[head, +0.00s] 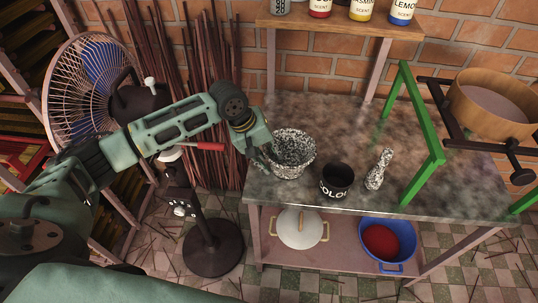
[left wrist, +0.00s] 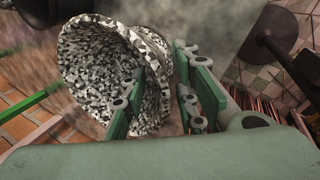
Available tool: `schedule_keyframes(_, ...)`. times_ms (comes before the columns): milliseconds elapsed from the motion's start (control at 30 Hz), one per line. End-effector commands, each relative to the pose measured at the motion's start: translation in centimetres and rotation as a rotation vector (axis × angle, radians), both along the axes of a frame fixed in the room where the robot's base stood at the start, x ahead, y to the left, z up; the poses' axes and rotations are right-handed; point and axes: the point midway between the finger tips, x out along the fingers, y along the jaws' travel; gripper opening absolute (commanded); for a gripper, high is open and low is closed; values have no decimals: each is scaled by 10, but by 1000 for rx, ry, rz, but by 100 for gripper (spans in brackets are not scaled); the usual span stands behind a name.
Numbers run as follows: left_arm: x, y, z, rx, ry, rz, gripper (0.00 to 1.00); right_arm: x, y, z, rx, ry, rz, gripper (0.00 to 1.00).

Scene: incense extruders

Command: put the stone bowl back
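The stone bowl (head: 293,158), speckled black and white, stands upright on the left end of the stone-topped table (head: 345,115). My left gripper (head: 262,155) is at its left rim. In the left wrist view the bowl (left wrist: 95,75) fills the left half. There the fingers of my left gripper (left wrist: 160,95) are spread apart, one over the bowl's mouth and the other outside its wall, with the rim between them. Whether either finger touches the wall is unclear. My right gripper is not in view.
A green frame (head: 428,140) rises farther right. Scent bottles (head: 361,9) are on the shelf above. A white pot (head: 300,229) and blue basin (head: 388,244) sit below. The tabletop behind the bowl is clear.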

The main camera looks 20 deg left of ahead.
Motion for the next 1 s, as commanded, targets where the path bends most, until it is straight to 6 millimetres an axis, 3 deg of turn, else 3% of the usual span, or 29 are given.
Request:
schedule_keyframes(167,-3,5,15,1,-2,0,27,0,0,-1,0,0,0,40)
schedule_keyframes(633,-24,32,99,-1,-2,2,27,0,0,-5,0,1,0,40)
schedule_keyframes(1000,-29,36,112,-1,1,1,27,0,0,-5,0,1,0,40)
